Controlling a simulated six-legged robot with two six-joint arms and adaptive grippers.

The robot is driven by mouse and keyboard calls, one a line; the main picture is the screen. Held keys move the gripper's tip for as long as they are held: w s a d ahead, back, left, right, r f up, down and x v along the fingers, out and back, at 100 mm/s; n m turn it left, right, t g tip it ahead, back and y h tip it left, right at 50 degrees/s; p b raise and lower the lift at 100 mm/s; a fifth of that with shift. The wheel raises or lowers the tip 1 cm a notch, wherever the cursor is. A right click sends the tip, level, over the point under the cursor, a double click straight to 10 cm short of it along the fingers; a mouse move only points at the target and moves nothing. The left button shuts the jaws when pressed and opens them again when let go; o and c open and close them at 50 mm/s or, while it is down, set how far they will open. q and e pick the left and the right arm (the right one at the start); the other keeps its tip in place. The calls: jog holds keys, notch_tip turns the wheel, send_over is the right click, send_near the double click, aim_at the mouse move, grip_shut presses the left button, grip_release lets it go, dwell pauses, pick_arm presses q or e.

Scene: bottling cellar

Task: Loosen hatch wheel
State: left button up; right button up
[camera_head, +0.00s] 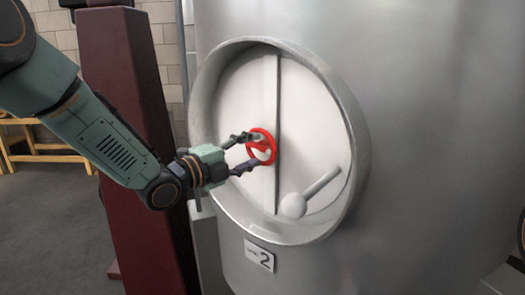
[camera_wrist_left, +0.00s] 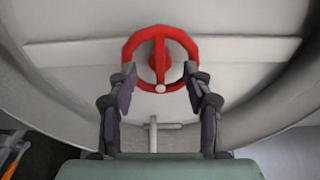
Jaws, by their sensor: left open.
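The red hatch wheel (camera_head: 262,146) sits near the middle of a round pale hatch (camera_head: 310,140) on a steel tank, in front of a vertical bar. In the left wrist view the fingertips (camera_wrist_left: 160,78) stand apart on either side of the wheel's lower part. I cannot tell whether they touch the rim. My right gripper is not in view.
A handle with a round knob (camera_head: 293,205) sticks out at the hatch's lower right. The deep steel collar (camera_head: 358,125) rings the hatch. A number 2 plate (camera_head: 259,255) is below. A dark red column (camera_head: 135,120) stands behind my left arm.

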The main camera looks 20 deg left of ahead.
aim_at(259, 148)
pick_arm(q)
jog(key=x, duration=0.3)
jog(key=shift+a+b, duration=0.15)
jog(key=shift+b, duration=0.15)
jog(key=shift+w+d, duration=0.35)
jog(key=shift+w, duration=0.1)
jog(key=shift+s+a, duration=0.1)
jog(key=shift+c, duration=0.6)
grip_shut()
